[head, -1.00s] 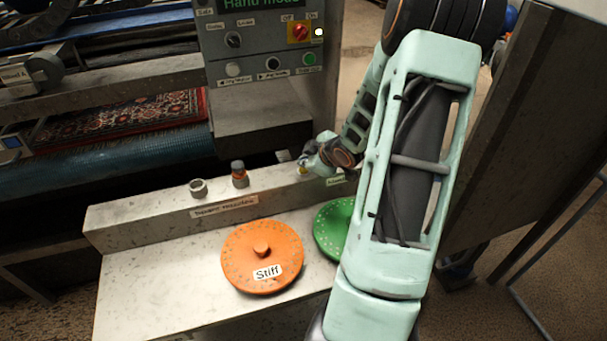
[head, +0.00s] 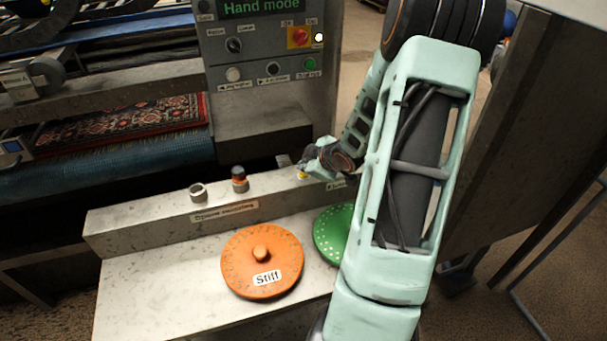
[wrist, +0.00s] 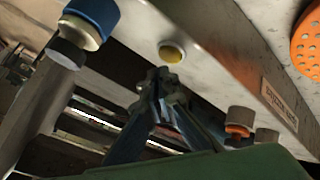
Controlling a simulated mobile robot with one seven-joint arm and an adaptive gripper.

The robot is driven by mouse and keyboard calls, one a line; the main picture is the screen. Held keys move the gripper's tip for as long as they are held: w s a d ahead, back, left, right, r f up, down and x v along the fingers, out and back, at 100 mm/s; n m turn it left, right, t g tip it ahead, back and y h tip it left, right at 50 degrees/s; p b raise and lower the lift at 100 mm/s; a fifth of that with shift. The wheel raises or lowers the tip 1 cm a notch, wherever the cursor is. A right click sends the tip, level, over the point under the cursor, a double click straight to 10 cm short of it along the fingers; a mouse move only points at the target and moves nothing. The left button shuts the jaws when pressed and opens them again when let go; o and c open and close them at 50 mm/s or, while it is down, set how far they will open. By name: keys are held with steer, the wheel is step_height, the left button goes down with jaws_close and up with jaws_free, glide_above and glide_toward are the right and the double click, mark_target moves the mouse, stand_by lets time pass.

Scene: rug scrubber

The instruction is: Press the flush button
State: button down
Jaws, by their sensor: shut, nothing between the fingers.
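A round yellow button (wrist: 172,54) in a pale ring sits on the grey ledge in the wrist view. Its yellow also shows in the head view (head: 303,176), beside my gripper. A small label (head: 336,185) near it is partly covered by my arm, and I cannot read it. My gripper (wrist: 170,80) is shut and empty, with its fingertips close to the yellow button in the picture. I cannot tell whether they touch it. In the head view my gripper (head: 307,166) is small and partly hidden by its own wrist.
An orange-and-dark knob (head: 239,179) and a pale ring-shaped fitting (head: 198,192) stand on the ledge. An orange disc marked Stiff (head: 262,262) and a green disc (head: 332,235) lie in front. A blue-capped fitting (wrist: 90,20) is near my gripper. The control panel (head: 262,50) stands behind.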

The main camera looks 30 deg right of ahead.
mark_target(304, 176)
stand_by(0.3)
steer(key=shift+f+b, duration=0.3)
steer(key=shift+f, duration=0.15)
steer(key=shift+f+b, duration=0.4)
stand_by(0.5)
stand_by(0.4)
steer(key=shift+r+p, duration=0.85)
steer(key=shift+p, duration=0.05)
step_height(304, 176, up, 5)
steer(key=p, duration=0.5)
steer(key=shift+r, duration=0.1)
